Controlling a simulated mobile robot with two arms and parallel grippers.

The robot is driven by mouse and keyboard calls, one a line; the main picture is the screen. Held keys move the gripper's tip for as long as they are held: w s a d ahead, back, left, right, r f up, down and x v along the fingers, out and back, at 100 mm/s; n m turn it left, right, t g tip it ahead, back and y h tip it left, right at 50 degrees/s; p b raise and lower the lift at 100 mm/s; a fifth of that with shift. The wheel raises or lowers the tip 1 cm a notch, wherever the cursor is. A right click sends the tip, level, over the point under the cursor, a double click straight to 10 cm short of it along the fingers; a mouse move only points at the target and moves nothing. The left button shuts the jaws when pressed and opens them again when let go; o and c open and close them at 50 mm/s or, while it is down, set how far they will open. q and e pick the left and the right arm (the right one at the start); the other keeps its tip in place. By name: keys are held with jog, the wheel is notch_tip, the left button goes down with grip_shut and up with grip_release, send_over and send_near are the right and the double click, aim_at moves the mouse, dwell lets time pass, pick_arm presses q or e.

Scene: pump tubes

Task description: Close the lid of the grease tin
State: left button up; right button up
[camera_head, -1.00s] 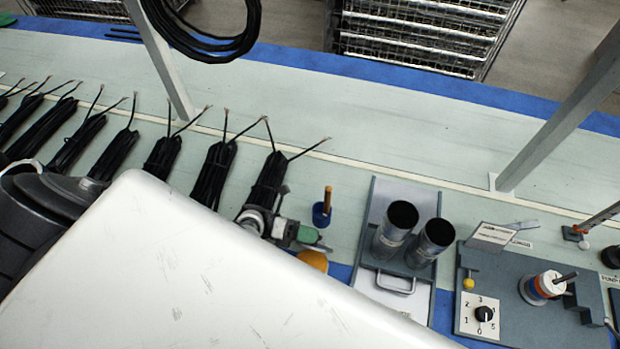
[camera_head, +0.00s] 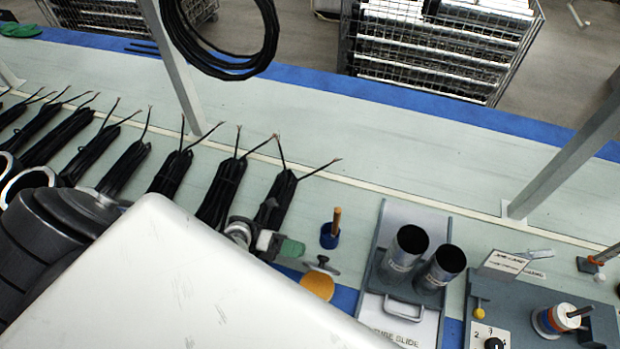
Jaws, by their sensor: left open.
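A round orange-yellow thing (camera_head: 318,285), which looks like the grease tin, sits on the bench low in the middle of the head view. Its near side is partly cut off from sight. A small grey disc with a dark knob (camera_head: 322,266) shows right behind its upper edge. I cannot tell whether this disc is the lid or how it is joined. My left gripper (camera_head: 291,249), with a green tip, is open to the upper left of the tin, apart from the disc. Its jaws are small and hard to make out. My right gripper is not in view.
A blue cup with a brown handle (camera_head: 330,236) stands just behind the tin. Two dark tubes stand in a grey slide fixture (camera_head: 370,285) to the right. Black cable bundles (camera_head: 222,190) lie at left. A grey post (camera_head: 565,165) rises at right. The back of the bench (camera_head: 350,130) is clear.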

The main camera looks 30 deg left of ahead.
pick_arm(q)
jog(key=shift+v, duration=0.8)
